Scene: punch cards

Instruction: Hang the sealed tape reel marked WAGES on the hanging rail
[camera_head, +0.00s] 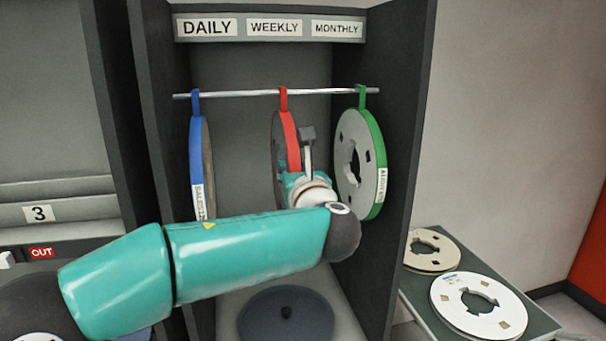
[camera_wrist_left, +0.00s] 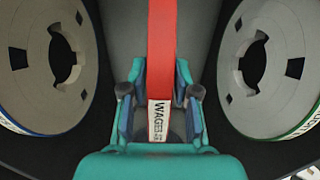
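The WAGES tape reel (camera_head: 291,143) has a red band and hangs upright at the middle of the hanging rail (camera_head: 235,94), below the WEEKLY sign. Its hook tab (camera_head: 283,98) is over the rail. In the left wrist view its red band (camera_wrist_left: 161,45) runs down the middle, with the WAGES label (camera_wrist_left: 158,118) near the bottom. My left gripper (camera_head: 300,170) is at the near edge of this reel. Its fingers (camera_wrist_left: 160,85) lie close on both sides of the band and look closed on it. The arm covers the reel's lower part. My right gripper is not in view.
A blue reel (camera_head: 196,165) hangs on the left below DAILY and a green reel (camera_head: 372,160) on the right below MONTHLY. Dark cabinet walls stand on both sides. A dark round object (camera_head: 286,318) sits below. Loose reels (camera_head: 480,325) lie on a side table at the right.

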